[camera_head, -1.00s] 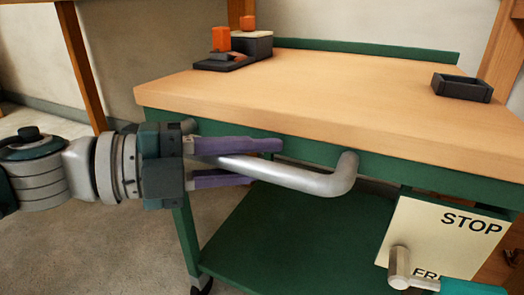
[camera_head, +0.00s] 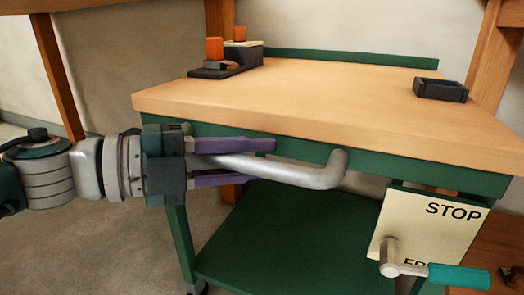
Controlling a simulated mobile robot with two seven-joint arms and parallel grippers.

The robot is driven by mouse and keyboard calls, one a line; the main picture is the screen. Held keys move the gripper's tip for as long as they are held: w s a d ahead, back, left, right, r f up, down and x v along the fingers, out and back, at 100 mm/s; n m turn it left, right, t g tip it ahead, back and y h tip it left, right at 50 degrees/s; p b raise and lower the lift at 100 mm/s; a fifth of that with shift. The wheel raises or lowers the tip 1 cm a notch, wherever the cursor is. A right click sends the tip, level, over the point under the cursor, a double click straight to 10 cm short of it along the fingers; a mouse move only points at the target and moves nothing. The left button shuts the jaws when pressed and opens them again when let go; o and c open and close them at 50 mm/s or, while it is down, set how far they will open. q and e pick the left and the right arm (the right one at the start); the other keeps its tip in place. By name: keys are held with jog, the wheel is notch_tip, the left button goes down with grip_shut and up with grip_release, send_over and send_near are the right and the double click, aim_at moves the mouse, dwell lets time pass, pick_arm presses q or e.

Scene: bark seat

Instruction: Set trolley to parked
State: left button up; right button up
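The trolley has a pale wooden top (camera_head: 330,100), a green frame and a green lower shelf (camera_head: 265,235). A grey tubular handle (camera_head: 310,175) runs along its near side. My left gripper (camera_head: 262,163) has its purple fingers above and below this handle, with the bar filling the gap; it looks shut on it. At the right, a cream plate (camera_head: 430,222) reads STOP at the top and a partly hidden word, FR..., lower down. A lever with a metal hub and teal grip (camera_head: 459,277) crosses the lower word, pointing right and slightly down. My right gripper is not in view.
A dark block with orange parts (camera_head: 225,60) sits at the top's back left, and a small dark tray (camera_head: 440,90) at its right. Wooden posts (camera_head: 56,75) stand behind left and right. Bare grey floor (camera_head: 100,250) shows at lower left.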

aim_at(213, 160)
pick_arm(q)
jog(key=shift+o, duration=1.4)
jog(key=shift+w, duration=0.15)
jog(key=shift+o, duration=0.6)
jog(key=shift+a+r, duration=0.15)
jog(key=p+v, duration=0.3)
jog(key=v, duration=0.6)
jog(key=shift+p, duration=0.35)
jog(key=shift+s+a, duration=0.25)
jog(key=shift+a, duration=0.05)
